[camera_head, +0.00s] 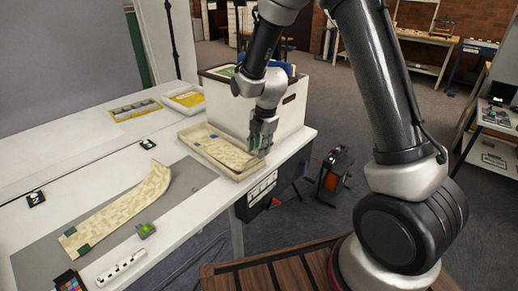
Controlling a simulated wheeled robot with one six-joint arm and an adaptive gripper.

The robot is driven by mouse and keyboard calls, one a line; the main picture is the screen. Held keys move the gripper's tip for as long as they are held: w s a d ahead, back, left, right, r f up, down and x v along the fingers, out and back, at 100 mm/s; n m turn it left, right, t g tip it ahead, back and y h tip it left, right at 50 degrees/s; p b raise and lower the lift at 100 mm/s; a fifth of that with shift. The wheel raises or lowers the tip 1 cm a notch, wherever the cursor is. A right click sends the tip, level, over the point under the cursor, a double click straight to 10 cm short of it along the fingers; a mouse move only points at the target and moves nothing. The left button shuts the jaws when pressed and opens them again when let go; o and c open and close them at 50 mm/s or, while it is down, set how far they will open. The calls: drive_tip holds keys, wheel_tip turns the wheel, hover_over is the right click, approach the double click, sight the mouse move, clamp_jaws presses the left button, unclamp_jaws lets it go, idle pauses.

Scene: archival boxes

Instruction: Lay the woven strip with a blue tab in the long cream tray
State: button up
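The long cream tray (190,143) lies on the white table, in front of a large cream box. A pale checkered woven strip (224,152) lies along the inside of the tray. No blue tab can be made out on this strip, and its right end is close to my gripper. My gripper (261,148) points down at the right end of the tray, at or just above the strip. Its fingers are too small and dark to tell whether they hold the strip. Another woven strip (120,213) with dark green tabs lies on the grey mat, its far end curled up.
The cream box (225,105) stands close behind the tray. A yellow-lined white tray (187,97) stands at the back. The grey mat (185,190) has bare room right of the strip. A small green item (146,230), a white block strip (121,268) and a colour card (69,281) lie in front.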

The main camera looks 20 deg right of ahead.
wheel_tip(320, 180, up, 11)
drive_tip(key=s+d, duration=0.1)
drive_tip(key=shift+s, duration=0.35)
drive_tip(key=s+d+r+m+t, duration=0.1)
drive_tip(key=s+d+r+m, duration=0.3)
drive_tip(key=s+m, duration=0.4)
drive_tip(key=s+d+r+m+t, duration=0.1)
drive_tip(key=s+d+r+m, duration=0.4)
drive_tip(key=s, duration=0.5)
drive_tip(key=s+d+r+m+h, duration=0.1)
drive_tip(key=s+d+r+m, duration=0.4)
drive_tip(key=s+d+m, duration=0.2)
drive_tip(key=s+m, duration=0.2)
drive_tip(key=m, duration=0.2)
drive_tip(key=shift+s+d+m+t, duration=0.15)
drive_tip(key=shift+m+t, duration=0.15)
drive_tip(key=shift+t, duration=0.1)
drive_tip(key=shift+c, duration=0.5)
